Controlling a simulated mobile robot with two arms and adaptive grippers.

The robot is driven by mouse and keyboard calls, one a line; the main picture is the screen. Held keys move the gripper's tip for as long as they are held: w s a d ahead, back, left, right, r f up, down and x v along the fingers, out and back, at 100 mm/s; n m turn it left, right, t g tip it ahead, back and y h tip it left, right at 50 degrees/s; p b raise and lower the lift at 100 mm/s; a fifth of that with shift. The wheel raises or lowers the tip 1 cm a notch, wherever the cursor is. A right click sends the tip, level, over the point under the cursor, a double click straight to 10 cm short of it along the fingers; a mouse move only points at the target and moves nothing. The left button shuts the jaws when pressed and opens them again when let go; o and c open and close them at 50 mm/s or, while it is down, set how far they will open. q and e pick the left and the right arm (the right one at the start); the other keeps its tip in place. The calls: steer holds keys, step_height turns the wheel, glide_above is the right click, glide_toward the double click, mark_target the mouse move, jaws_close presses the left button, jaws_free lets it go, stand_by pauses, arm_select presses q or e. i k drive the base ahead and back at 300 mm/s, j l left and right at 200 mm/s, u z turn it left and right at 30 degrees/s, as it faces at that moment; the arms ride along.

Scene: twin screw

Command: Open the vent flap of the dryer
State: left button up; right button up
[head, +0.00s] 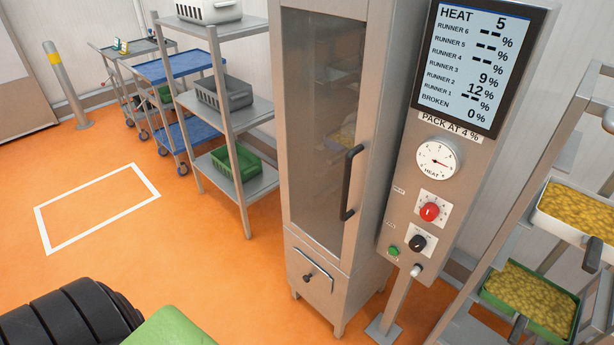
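The dryer (297,195) is a tall steel cabinet in the middle of the head view. Its glazed door (322,120) appears shut and has a long black handle (350,182) on the right side. Below the door is a small steel panel (318,286) with a black knob (307,278), which looks like the vent flap. It lies about flush with the front and appears closed. Neither of my grippers is in view.
A control post (398,205) with screen, gauge and knobs stands right of the dryer. A rack at right holds trays of yellow pieces (530,298). Shelving (240,115) and blue carts (175,68) stand left. Black ribbed (70,315) and green (170,328) shapes fill the lower left. Orange floor is clear between.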

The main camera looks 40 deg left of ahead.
mark_target(312, 271)
steer(key=u, duration=1.1)
